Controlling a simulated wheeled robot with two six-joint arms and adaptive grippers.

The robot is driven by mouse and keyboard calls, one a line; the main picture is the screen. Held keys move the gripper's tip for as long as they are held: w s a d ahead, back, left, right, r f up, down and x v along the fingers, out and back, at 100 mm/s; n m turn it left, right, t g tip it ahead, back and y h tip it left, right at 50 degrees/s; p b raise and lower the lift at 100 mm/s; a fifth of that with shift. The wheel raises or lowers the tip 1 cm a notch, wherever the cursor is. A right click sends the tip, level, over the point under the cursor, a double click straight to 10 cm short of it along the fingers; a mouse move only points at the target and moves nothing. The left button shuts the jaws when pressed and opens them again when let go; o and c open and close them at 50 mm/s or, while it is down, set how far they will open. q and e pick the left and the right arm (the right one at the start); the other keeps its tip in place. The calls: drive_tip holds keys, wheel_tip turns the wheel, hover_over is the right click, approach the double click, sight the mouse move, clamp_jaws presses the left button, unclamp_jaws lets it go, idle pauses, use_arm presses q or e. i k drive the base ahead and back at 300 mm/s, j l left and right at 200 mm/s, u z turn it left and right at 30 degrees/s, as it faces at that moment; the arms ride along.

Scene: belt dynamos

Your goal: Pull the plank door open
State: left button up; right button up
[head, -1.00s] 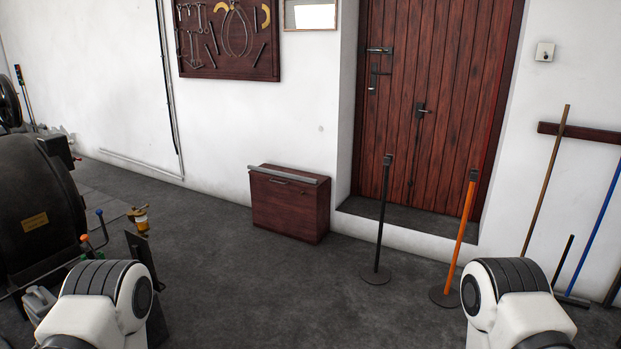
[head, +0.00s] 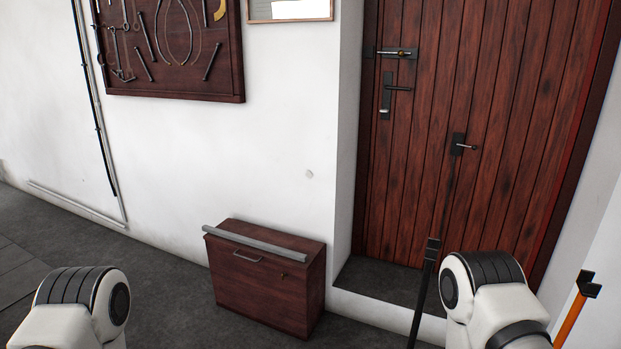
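The plank door (head: 480,110) is reddish-brown wood set in a white wall recess above a dark step, at the right of the head view. It looks closed. Near its left edge are a dark bolt (head: 397,53) and, below it, a lever handle on a plate (head: 387,95). Another dark fitting with a short lever (head: 460,146) sits lower, near the door's middle. Both my arms show only as white and black links at the bottom; my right arm's link covers part of the door's lower area. Neither gripper is in view.
A black post (head: 425,280) stands in front of the step, and an orange post (head: 575,310) is at the lower right. A wooden cabinet (head: 265,285) stands against the wall left of the doorway. The floor at the left is clear.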

sight(510, 80)
drive_tip(key=i+j+z, duration=0.1)
drive_tip(key=i+z, duration=0.25)
drive_tip(key=i, duration=0.15)
drive_tip(key=i+j+z, duration=0.3)
drive_tip(key=i, duration=0.2)
drive_tip(key=i+j+z, duration=0.35)
drive_tip(key=i+l, duration=0.1)
drive_tip(key=i, duration=0.05)
